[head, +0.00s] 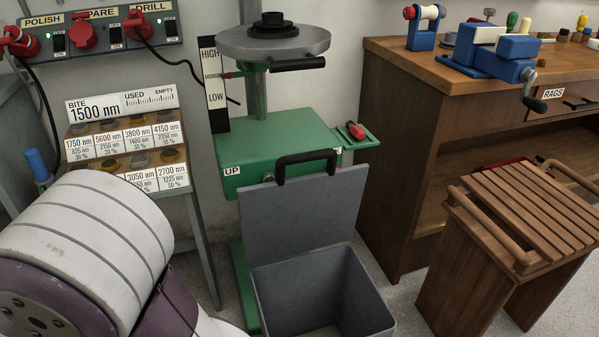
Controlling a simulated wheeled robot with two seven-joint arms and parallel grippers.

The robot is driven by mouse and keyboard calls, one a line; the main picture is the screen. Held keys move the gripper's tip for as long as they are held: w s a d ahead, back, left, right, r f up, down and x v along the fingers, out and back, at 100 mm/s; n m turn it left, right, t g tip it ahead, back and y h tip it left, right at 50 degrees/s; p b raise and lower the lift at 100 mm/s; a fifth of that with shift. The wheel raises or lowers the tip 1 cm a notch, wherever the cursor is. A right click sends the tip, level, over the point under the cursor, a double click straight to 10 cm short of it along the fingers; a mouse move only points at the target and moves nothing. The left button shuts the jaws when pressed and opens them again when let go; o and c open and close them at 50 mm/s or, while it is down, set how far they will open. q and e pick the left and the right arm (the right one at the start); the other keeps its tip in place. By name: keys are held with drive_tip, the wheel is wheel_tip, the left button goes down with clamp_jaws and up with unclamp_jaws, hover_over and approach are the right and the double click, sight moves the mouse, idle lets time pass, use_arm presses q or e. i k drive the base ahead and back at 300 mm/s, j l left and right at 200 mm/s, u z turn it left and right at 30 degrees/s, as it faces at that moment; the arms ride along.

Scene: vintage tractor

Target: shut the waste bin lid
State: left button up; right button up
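The waste bin (355,305) is an open grey square box on the floor, low in the middle of the head view. Its lid (300,217) is a flat grey panel that stands up, tilted back, along the bin's rear edge. A black handle (307,158) sits on the lid's top edge. The bin's opening faces up, and part of its inside shows. The bin's lower part is cut off by the picture's bottom edge. A white and purple link of my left arm fills the lower left. Neither of my grippers is in view.
A green machine (270,140) stands right behind the lid. A wooden stool (525,220) and a workbench (390,130) with a blue vise (490,50) are at the right. A sloped rack of labels (125,150) is at the left. Some floor shows between bin and stool.

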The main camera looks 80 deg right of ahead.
sight(282, 217)
drive_tip(key=z, duration=2.6)
